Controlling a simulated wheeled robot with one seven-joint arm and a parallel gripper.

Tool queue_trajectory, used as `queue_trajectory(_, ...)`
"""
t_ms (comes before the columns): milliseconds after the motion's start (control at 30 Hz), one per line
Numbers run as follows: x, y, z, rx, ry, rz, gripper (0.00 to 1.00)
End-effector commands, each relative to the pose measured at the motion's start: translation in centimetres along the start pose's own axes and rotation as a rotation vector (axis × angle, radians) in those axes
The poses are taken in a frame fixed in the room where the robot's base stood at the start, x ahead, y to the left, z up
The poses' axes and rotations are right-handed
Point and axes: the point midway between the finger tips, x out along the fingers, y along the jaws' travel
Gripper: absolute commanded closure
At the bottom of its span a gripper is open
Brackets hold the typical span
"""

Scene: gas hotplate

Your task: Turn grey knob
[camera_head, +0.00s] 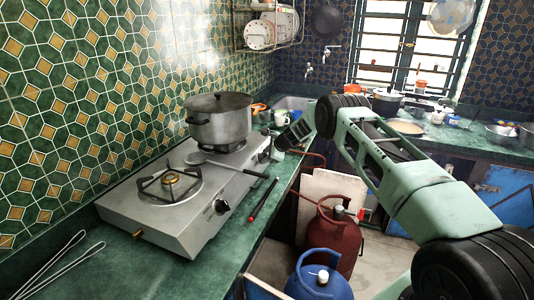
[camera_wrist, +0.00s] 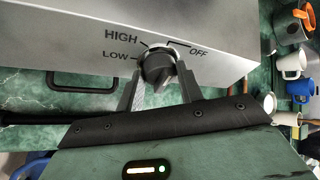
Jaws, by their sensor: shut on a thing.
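The grey knob (camera_wrist: 157,68) is on the stove's front face, beside printed HIGH, LOW and OFF labels. My gripper (camera_wrist: 158,78) has one finger on each side of it and is shut on it. The knob's pointed end faces down in the wrist view, away from the labels. In the head view, the steel two-burner hotplate (camera_head: 165,222) stands on the green counter. My arm reaches to its far end, where the gripped knob cannot be made out. Another knob (camera_head: 221,207) shows at the near end of the front face.
A lidded pot (camera_head: 219,122) sits on the far burner. A black and red stick (camera_head: 263,199) lies along the counter edge. Red (camera_head: 335,240) and blue (camera_head: 318,276) gas cylinders stand below.

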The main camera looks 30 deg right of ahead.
Motion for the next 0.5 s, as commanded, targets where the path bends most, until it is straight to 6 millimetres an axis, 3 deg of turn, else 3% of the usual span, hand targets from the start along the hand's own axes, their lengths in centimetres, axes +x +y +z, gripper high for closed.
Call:
queue_trajectory(433, -0.01, -0.05, -0.06, 0.013, 0.001, 0.002, 0.86)
queue_trajectory(467, -0.01, -0.05, -0.06, 0.013, 0.001, 0.002, 0.58)
queue_trajectory(500, -0.01, -0.05, -0.06, 0.013, 0.001, 0.002, 0.47)
